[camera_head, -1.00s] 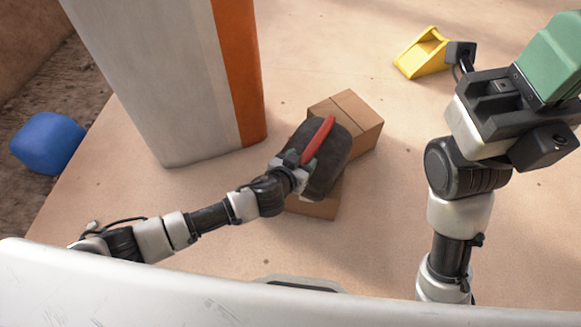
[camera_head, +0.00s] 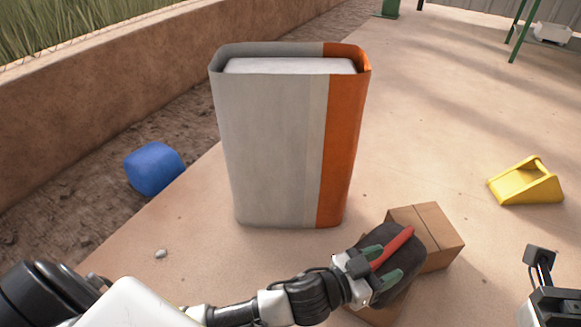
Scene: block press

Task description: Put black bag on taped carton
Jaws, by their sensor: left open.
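The black bag (camera_head: 404,277) with a red handle (camera_head: 392,247) rests on or against the taped carton (camera_head: 437,228), a brown box on the ground at the lower right. The bag covers the carton's near left part. My left gripper (camera_head: 384,268) is at the bag's left side, with its green-tipped fingers apart on either side of the red handle. The fingers are open, and I cannot tell whether they touch the handle.
A tall grey and orange box-like block (camera_head: 280,150) stands left of the carton. A blue block (camera_head: 154,168) lies on the dirt by the wall. A yellow wedge (camera_head: 527,183) lies on the right. The paving between the carton and the wedge is clear.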

